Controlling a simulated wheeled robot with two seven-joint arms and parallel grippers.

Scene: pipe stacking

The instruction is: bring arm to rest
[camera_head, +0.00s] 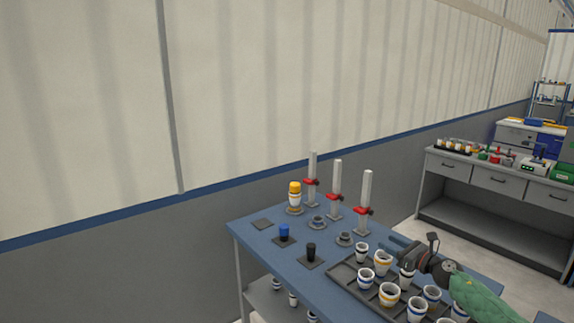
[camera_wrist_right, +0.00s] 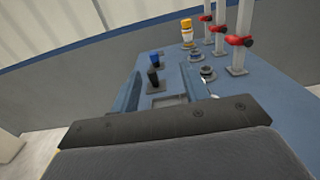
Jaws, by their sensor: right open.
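My right gripper (camera_head: 391,246) reaches in from the right over the tray (camera_head: 345,285) of white cups with coloured bands. It is open, and its two blue fingers (camera_wrist_right: 160,92) show nothing held between them in the right wrist view. A yellow-topped white stack (camera_head: 294,196) stands upright on the table's far side and also shows in the wrist view (camera_wrist_right: 187,32). A blue piece (camera_head: 284,231) and a black piece (camera_head: 311,250) stand on dark square pads left of the gripper. My left gripper is not in view.
Three grey posts with red clamps (camera_head: 335,190) rise along the back of the blue table (camera_head: 265,262). Two grey ring fittings (camera_head: 345,239) sit in front of them. A grey workbench (camera_head: 480,178) stands at the right.

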